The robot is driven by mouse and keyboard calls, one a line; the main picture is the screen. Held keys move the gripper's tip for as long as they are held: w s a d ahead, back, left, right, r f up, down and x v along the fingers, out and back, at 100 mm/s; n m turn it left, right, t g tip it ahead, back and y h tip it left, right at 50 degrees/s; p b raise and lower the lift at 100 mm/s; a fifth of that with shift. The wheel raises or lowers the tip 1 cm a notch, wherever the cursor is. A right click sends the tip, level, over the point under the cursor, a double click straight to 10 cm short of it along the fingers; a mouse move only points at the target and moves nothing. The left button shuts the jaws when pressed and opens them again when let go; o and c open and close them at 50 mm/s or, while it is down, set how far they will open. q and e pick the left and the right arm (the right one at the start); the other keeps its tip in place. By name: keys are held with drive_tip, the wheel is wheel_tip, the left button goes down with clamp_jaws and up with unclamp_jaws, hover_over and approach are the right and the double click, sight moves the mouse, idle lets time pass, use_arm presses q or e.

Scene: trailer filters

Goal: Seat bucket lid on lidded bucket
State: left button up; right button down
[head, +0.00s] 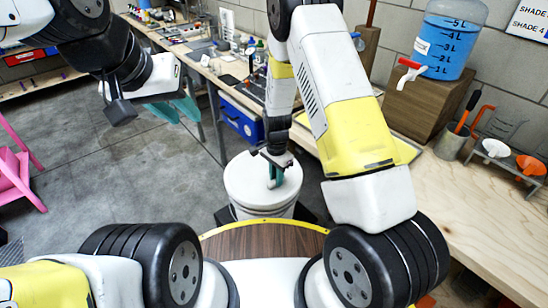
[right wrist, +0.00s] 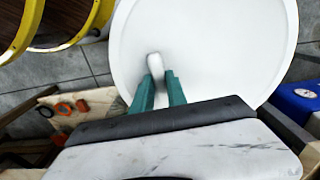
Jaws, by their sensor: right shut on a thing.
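The white round bucket lid (head: 240,184) is at the top of the white bucket (head: 262,212), on the floor beside the bench. I cannot tell whether the lid sits flush all round. My right gripper (head: 276,178) reaches down from above and is shut on the lid's small knob. In the right wrist view the knob (right wrist: 155,66) shows at the teal fingertips (right wrist: 160,78), and the broad lid (right wrist: 225,45) hides the bucket's mouth. My left gripper (head: 178,110) hangs in the air at the upper left, its teal fingers apart and empty, away from the bucket.
The wooden bench (head: 480,215) runs along the right with a blue water dispenser (head: 440,45) on a wood block and a tool holder (head: 452,140). A blue bin (head: 240,122) is behind the bucket. A pink stool (head: 14,172) stands at left. The grey floor left of the bucket is clear.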

drive_tip(key=c, duration=1.3)
unclamp_jaws()
drive_tip(key=shift+o, duration=0.2)
drive_tip(key=o, duration=0.5)
drive_tip(key=shift+r, duration=0.1)
drive_tip(key=shift+r, duration=3.4)
